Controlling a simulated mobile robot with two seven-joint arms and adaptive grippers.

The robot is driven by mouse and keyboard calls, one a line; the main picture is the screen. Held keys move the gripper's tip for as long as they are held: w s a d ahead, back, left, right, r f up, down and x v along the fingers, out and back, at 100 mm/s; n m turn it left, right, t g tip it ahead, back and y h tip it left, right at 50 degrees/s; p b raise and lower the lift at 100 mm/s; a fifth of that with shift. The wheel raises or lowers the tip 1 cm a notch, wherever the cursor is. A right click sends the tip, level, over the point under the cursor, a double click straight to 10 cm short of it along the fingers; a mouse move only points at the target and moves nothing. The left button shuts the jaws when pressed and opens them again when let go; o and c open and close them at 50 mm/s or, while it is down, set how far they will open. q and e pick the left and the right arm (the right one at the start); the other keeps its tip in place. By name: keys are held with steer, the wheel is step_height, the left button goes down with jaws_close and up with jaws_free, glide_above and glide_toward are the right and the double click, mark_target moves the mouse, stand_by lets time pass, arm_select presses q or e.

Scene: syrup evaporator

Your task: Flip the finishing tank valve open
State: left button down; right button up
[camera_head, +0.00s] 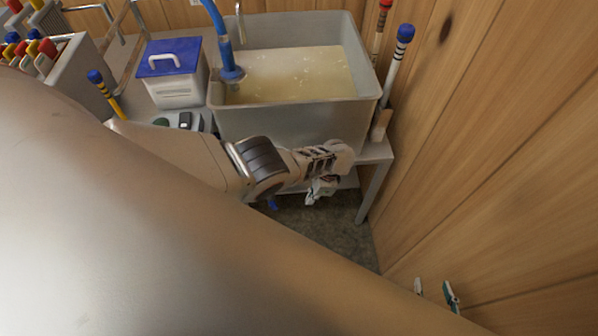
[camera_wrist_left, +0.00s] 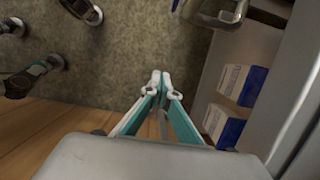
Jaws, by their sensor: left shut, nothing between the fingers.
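The finishing tank (camera_head: 290,125) is a deep grey metal tank holding pale yellow liquid, on a stand against the wooden wall. My left gripper (camera_head: 322,190) is low in front of the tank's right front side, partly hidden by my own wrist. In the left wrist view its teal and white fingers (camera_wrist_left: 161,77) meet at the tips with nothing between them. I cannot make out the valve in the head view. A metal loop-shaped part (camera_wrist_left: 218,12) shows at the top of the left wrist view; I cannot tell whether it is the valve. My right gripper (camera_head: 434,291) shows two separated fingertips at lower right.
A blue hose (camera_head: 222,35) runs into the tank. A white box with a blue lid (camera_head: 172,72) stands left of it. White and blue boxes (camera_wrist_left: 227,100) lie beside my left fingers. The wooden wall (camera_head: 490,150) closes the right side.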

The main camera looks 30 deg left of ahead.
arm_select(q)
steer(key=shift+w+d+r+b, duration=0.15)
steer(key=shift+w+d+r, duration=0.25)
steer(key=shift+d, duration=0.25)
steer(key=shift+w+d+r+b, duration=0.15)
steer(key=shift+w+d+r, duration=0.15)
steer(key=shift+w+d, duration=0.3)
steer(key=shift+s, duration=0.1)
steer(key=s+a+r+n+t+y, duration=0.1)
steer(key=s+a+r+t, duration=0.2)
steer(key=s+a+r, duration=0.45)
steer(key=s+a+r+n+t, duration=0.25)
steer(key=s+a+r, duration=0.2)
steer(key=r, duration=0.65)
steer(key=s+a+r+n+t+y, duration=0.1)
steer(key=s+a+r+t, duration=0.2)
steer(key=s+a+r, duration=0.5)
steer(key=w+d+f+n+t+h, duration=0.1)
steer(key=d+f+t+h, duration=0.1)
steer(key=d+f, duration=0.5)
steer(key=w+d+f+n+t+h, duration=0.1)
steer(key=d+f+h, duration=0.4)
steer(key=d, duration=0.6)
steer(key=shift+w+d+f+t, duration=0.3)
steer(key=shift+d+f+t, duration=0.1)
steer(key=shift+f, duration=0.45)
